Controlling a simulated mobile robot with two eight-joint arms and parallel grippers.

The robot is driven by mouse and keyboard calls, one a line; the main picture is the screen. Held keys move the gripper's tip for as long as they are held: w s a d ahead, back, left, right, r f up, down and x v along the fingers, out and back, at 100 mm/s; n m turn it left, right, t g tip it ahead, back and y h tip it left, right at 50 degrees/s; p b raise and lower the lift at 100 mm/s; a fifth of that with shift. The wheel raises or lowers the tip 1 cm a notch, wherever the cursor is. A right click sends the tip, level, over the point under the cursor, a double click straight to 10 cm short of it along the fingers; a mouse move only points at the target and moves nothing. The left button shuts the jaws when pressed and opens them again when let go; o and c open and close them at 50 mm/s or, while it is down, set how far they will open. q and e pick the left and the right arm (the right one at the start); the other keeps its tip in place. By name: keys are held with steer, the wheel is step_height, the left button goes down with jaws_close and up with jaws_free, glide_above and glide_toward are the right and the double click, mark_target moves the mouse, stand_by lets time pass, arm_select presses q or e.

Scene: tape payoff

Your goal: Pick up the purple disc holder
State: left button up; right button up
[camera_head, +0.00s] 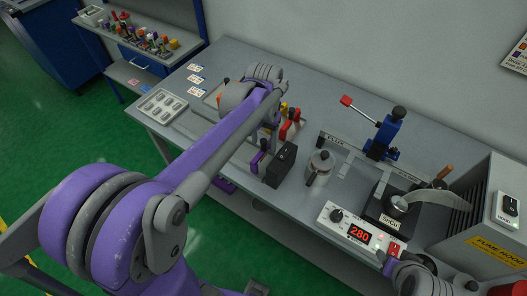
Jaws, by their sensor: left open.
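A small upright purple piece (258,160), which looks like the purple disc holder, stands near the front edge of the grey workbench (318,92), just left of a black block (281,165). My left arm reaches over the bench from the left and bends down at its far end. My left gripper (268,134) is open above and behind the purple piece, partly hidden by my forearm. I cannot tell whether they touch. Part of my right arm shows at the bottom right; its gripper is out of view.
A metal canister (319,168) stands right of the black block. Red and yellow handled items (291,124) are close behind. A blue lever press (382,134), a heater box reading 280 (358,234) and a fume hood (495,215) fill the right side. A grey tray (161,106) lies at the left end.

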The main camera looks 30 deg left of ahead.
mark_target(264, 150)
arm_select(q)
step_height(264, 150, down, 5)
steer(key=shift+a+f, duration=0.1)
steer(key=shift+f, duration=0.05)
jaws_close()
stand_by(0.4)
